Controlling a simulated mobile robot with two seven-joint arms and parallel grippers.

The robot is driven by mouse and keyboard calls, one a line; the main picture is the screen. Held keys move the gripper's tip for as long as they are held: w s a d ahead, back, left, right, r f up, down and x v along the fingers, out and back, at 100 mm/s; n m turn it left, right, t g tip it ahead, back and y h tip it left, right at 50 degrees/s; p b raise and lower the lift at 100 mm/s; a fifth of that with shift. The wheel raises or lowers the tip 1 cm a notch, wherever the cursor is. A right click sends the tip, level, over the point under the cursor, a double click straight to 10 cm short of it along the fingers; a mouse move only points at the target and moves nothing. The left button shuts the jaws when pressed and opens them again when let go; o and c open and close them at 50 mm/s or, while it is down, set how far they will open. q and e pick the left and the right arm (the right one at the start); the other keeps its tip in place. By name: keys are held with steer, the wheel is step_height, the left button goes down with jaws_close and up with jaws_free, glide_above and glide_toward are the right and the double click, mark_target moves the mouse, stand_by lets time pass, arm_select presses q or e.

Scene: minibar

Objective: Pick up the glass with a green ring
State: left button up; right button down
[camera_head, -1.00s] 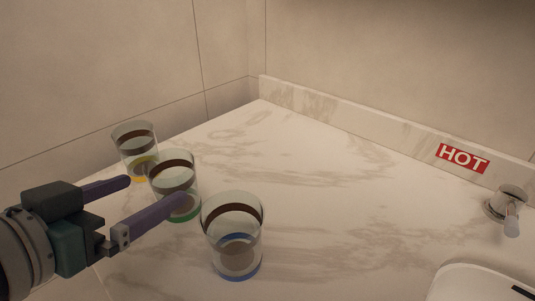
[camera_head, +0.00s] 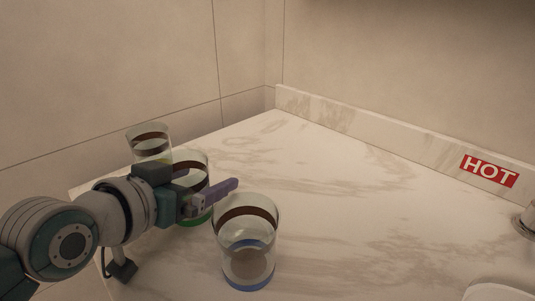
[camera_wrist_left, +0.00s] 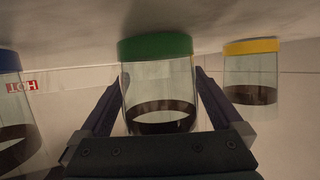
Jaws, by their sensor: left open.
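The glass with a green ring (camera_head: 197,161) stands upright on the counter between two other glasses, partly hidden by my left gripper (camera_head: 208,183). In the left wrist view, which is upside down, the green-ringed glass (camera_wrist_left: 158,90) is between the two fingers of my open left gripper (camera_wrist_left: 160,82), one finger on each side. I cannot tell whether the fingers touch it. The fingers sit at about mid-height of the glass. My right gripper is not in view.
A glass with a blue ring (camera_head: 246,255) stands close by in front, near the visible finger. A glass with a yellow ring (camera_wrist_left: 251,80) stands behind. The marble counter (camera_head: 350,200) is clear to the right, up to the tap (camera_head: 527,220) and basin.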

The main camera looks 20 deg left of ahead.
arm_select(q)
steer(key=shift+c, duration=0.2)
steer(key=c, duration=1.2)
steer(key=shift+c, duration=0.5)
steer(key=shift+r, duration=0.15)
